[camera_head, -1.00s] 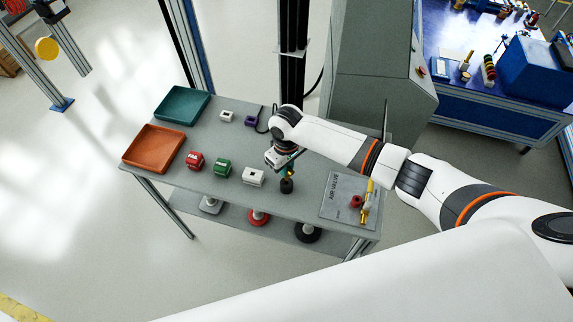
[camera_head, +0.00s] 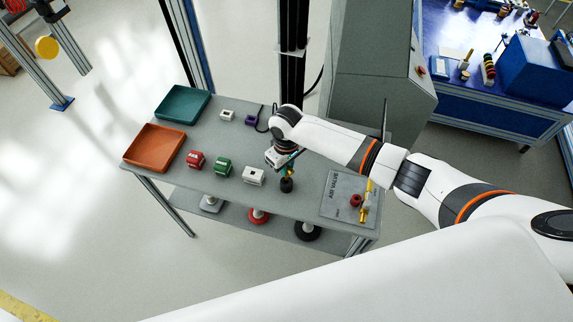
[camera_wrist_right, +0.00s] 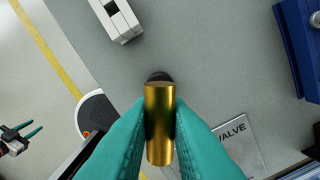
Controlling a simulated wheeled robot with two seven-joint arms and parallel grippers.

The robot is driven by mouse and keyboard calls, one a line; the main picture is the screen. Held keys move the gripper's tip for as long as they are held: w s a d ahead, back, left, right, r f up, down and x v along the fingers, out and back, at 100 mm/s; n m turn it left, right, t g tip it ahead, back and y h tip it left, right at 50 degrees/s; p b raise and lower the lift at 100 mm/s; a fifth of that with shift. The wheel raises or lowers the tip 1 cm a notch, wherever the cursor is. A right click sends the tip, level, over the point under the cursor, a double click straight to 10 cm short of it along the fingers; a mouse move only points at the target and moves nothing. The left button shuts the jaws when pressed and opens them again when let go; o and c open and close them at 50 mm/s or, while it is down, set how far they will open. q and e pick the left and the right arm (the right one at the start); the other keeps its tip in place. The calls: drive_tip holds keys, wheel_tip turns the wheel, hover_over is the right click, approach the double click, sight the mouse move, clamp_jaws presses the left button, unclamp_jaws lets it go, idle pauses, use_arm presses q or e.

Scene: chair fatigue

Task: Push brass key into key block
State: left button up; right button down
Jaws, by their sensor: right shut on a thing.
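My right gripper (camera_head: 288,169) points down at the front of the grey table. In the right wrist view its teal fingers (camera_wrist_right: 160,125) are shut on the brass key (camera_wrist_right: 160,122), which shows as a gold cylinder. The brass key also shows in the head view (camera_head: 288,173), just above a small black stand (camera_head: 287,186); I cannot tell whether they touch. A white block with a dark slot (camera_head: 253,176), likely the key block, sits just left of the gripper. It also shows in the right wrist view (camera_wrist_right: 124,22). My left gripper is out of view.
Green (camera_head: 222,166) and red (camera_head: 196,160) blocks stand left of the white one. Orange (camera_head: 128,157) and teal (camera_head: 164,112) trays are at the left. An air valve plate (camera_head: 335,207) with brass fittings lies at the right. A dark post rises behind the table.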

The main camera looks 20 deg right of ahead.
drive_tip(key=shift+p, duration=0.65)
idle(0.8)
drive_tip(key=shift+f+b, duration=1.25)
drive_tip(key=shift+f, duration=0.75)
drive_tip(key=c, duration=1.3)
unclamp_jaws()
wheel_tip(320, 180, up, 12)
drive_tip(key=shift+b, duration=0.7)
